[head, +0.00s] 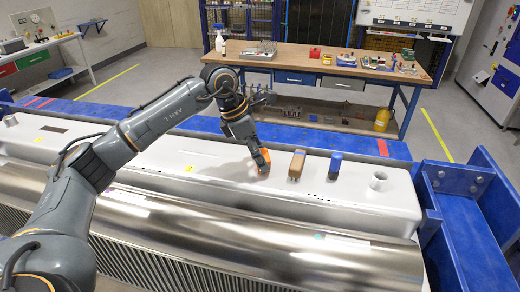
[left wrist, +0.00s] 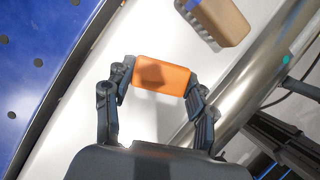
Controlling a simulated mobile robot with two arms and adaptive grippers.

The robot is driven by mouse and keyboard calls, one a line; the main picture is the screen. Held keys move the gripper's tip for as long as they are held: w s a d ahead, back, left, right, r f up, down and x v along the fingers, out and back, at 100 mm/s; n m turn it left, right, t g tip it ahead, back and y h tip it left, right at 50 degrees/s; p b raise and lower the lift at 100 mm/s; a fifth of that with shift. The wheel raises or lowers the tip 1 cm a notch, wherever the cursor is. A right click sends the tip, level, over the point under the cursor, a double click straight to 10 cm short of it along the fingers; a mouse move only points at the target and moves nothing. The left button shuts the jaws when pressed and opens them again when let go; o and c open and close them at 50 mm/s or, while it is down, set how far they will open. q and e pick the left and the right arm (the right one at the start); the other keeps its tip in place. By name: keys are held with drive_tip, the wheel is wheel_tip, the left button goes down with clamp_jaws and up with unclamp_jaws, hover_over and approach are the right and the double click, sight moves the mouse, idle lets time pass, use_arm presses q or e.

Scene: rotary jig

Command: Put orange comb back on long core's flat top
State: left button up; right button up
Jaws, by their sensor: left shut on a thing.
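The orange comb (left wrist: 162,75) is between the two fingers of my left gripper (left wrist: 158,92), which is shut on it. In the head view my left gripper (head: 262,165) is low over the white flat top of the long core (head: 200,167), with a bit of orange showing at its fingertips. I cannot tell whether the comb touches the flat top. My right gripper is not in view.
A brown block with teeth (head: 297,165) stands just right of my left gripper, also seen in the left wrist view (left wrist: 220,20). Beyond it are a blue piece (head: 335,166) and a white stub (head: 378,181). A blue frame (head: 470,200) borders the right end. A workbench (head: 330,62) stands behind.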

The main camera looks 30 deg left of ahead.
use_arm(q)
drive_tip(key=shift+s, duration=0.1)
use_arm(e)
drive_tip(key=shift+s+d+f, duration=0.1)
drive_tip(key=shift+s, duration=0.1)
use_arm(q)
drive_tip(key=shift+f, duration=0.1)
drive_tip(key=o, duration=1)
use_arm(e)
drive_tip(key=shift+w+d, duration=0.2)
use_arm(q)
drive_tip(key=shift+r, duration=0.2)
drive_tip(key=shift+a+r, duration=0.1)
drive_tip(key=shift+r, duration=0.15)
drive_tip(key=b+v, duration=0.2)
drive_tip(key=v, duration=0.9)
drive_tip(key=shift+r+b, duration=0.15)
drive_tip(key=shift+b, duration=0.2)
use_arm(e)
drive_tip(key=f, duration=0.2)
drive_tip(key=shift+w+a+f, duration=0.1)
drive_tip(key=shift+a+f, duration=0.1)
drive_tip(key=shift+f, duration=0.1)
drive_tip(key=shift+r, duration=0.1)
